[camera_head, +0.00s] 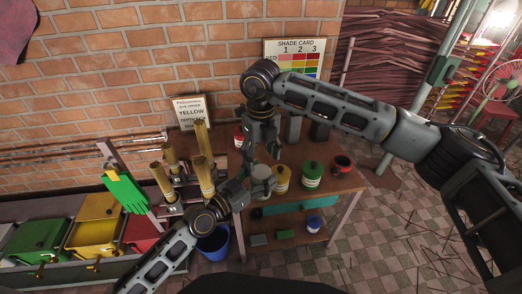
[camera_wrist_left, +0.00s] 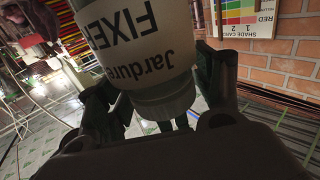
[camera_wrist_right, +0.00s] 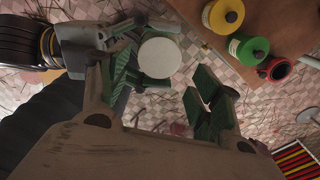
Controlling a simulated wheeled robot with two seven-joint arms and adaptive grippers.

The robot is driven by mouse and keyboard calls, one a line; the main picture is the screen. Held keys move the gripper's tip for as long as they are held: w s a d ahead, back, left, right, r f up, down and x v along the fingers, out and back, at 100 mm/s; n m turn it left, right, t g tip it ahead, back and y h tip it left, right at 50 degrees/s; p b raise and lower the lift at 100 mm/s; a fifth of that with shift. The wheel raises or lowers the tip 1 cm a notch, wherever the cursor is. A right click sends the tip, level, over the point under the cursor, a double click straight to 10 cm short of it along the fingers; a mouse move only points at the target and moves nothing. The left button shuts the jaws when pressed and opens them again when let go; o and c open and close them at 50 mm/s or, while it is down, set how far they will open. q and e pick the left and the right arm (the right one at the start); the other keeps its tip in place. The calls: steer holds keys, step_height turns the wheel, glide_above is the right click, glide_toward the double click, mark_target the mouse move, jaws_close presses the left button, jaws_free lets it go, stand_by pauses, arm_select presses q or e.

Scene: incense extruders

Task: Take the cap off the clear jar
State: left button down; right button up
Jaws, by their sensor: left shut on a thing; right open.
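My left gripper (camera_head: 246,188) is shut on the pale jar (camera_head: 262,180). In the left wrist view the jar (camera_wrist_left: 132,35) carries dark lettering reading "FIXER", upside down in the picture. Its capped end points toward the bottom of that picture, between the fingers. The cap shows as a pale round disc (camera_wrist_right: 160,57) in the right wrist view. My right gripper (camera_head: 264,145) points down from above the jar in the head view. Its green-padded fingers (camera_wrist_right: 165,95) are spread apart and empty, with the disc near the gap and slightly beyond it. Contact with the cap cannot be seen.
Yellow (camera_head: 281,180), green (camera_head: 312,176) and red (camera_head: 342,164) containers stand on the wooden table (camera_head: 352,183) right of the jar. Several wooden extruders (camera_head: 205,175) stand to the left. A blue bucket (camera_head: 214,245) is below.

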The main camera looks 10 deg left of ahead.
mark_target(261, 171)
steer(key=shift+f, duration=3)
steer(key=c, duration=0.9)
steer(key=shift+o, duration=0.2)
steer(key=shift+n, duration=1.4)
steer(key=shift+r, duration=1.2)
steer(key=shift+r, duration=1.95)
